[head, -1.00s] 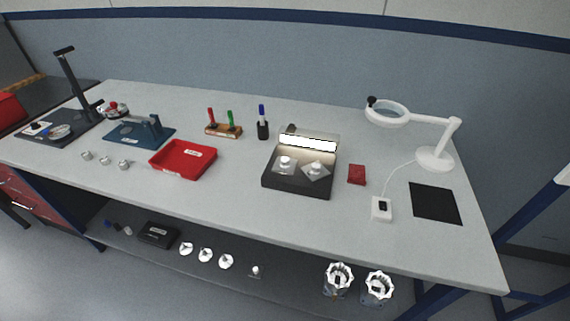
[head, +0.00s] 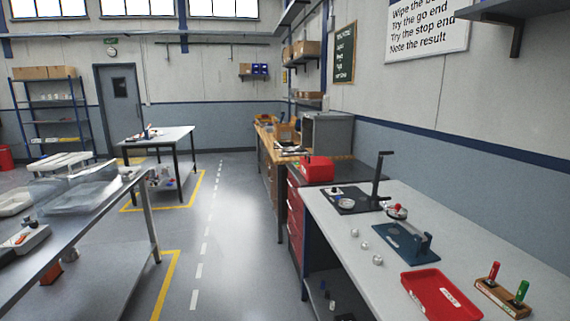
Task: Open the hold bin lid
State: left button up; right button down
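A red box (head: 316,169) with a small pale mark stands on the dark top beyond the far end of the grey bench. It looks closed, but its lid is too small to make out, and I cannot read whether it is the hold bin. An open red tray (head: 440,295) with a white label lies on the near part of the bench. Neither of my grippers shows in the head view.
The grey bench (head: 345,240) runs along the right, with a blue fixture (head: 405,242) and a black stand (head: 377,180). A red drawer cabinet (head: 294,222) adjoins its far end. A steel table (head: 90,228) stands left. The aisle floor (head: 222,230) between is clear.

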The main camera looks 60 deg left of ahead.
aim_at(321, 162)
jog(key=u, duration=1.85)
jog(key=i+j+u, duration=0.2)
jog(key=i, duration=0.15)
jog(key=i+j+u, duration=0.25)
jog(key=i, duration=0.8)
jog(key=i+j+u, duration=0.1)
jog(key=i+u, duration=0.2)
jog(key=i, duration=0.8)
jog(key=i+z, duration=0.4)
jog(key=i+j+z, duration=0.25)
jog(key=i+z, duration=0.2)
jog(key=i+j+z, duration=0.4)
jog(key=k+l, duration=0.1)
